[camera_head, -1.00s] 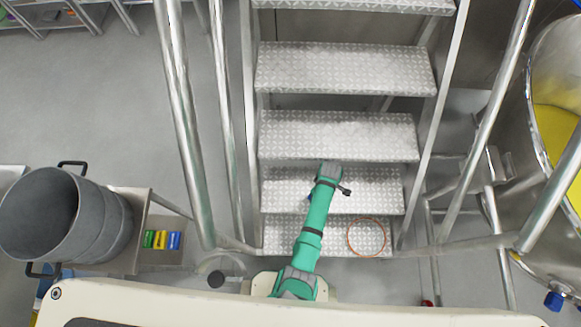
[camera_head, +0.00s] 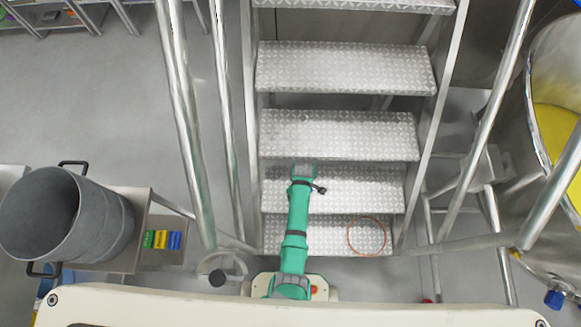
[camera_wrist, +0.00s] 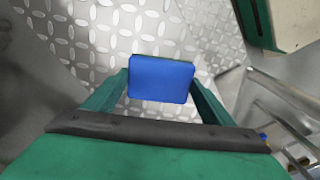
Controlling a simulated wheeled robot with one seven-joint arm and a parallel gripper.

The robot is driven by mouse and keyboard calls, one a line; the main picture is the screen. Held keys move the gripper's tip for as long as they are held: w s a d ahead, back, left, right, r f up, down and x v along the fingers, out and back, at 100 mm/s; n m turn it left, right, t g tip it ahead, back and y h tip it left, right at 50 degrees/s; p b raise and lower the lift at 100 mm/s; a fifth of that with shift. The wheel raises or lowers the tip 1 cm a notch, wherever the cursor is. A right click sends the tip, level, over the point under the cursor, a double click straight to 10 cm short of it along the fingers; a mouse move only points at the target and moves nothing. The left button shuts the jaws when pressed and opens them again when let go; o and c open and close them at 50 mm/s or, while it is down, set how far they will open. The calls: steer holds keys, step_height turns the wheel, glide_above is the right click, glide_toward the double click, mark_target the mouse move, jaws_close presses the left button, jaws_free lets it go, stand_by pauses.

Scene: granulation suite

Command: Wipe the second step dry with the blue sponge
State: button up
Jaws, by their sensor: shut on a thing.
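My gripper (camera_head: 303,172) is over the left part of the second step (camera_head: 372,187), counted from the bottom of the metal stairs. In the wrist view, it is shut on the blue sponge (camera_wrist: 161,79), with one finger on each side. The sponge lies close over the diamond-patterned tread; I cannot tell whether it touches. In the head view, the sponge is hidden under my gripper. The step's left end looks darker than its right; I cannot tell whether this is wetness or shadow.
An orange ring (camera_head: 366,236) lies on the bottom step (camera_head: 335,236). Metal handrails flank the stairs. A grey drum (camera_head: 85,215) stands at left, beside a shelf with green (camera_head: 149,239), yellow (camera_head: 161,239) and blue (camera_head: 174,240) blocks. A steel vessel (camera_head: 545,200) stands at right.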

steer(key=a, duration=0.4)
steer(key=shift+s, duration=0.15)
steer(key=shift+d+r, duration=0.1)
steer(key=shift+r, duration=4)
